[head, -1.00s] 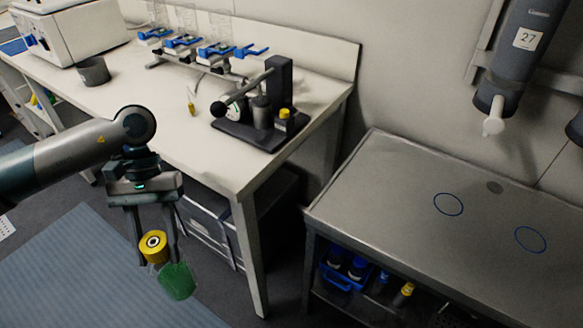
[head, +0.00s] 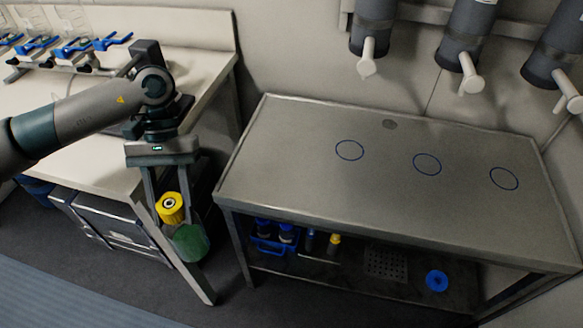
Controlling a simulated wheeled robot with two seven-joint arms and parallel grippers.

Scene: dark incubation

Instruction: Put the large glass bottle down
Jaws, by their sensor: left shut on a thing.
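My left gripper (head: 178,208) hangs pointing down at the left of the head view. It is shut on a glass bottle with a yellow cap (head: 169,203) and green contents (head: 190,242). The bottle is held in the air over the floor, between the white bench and the metal table, and looks tilted. The metal table (head: 300,190) is to the right, apart from the bottle, with several blue rings marked on its top. One ring (head: 349,150) is nearest the gripper. My right gripper is not in view.
Dark cylinders with white spouts (head: 367,60) hang on the wall above the table. The table top is clear. Its lower shelf (head: 350,262) holds a blue rack (head: 273,240) and small bottles. The white bench (head: 95,165) at left carries equipment.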

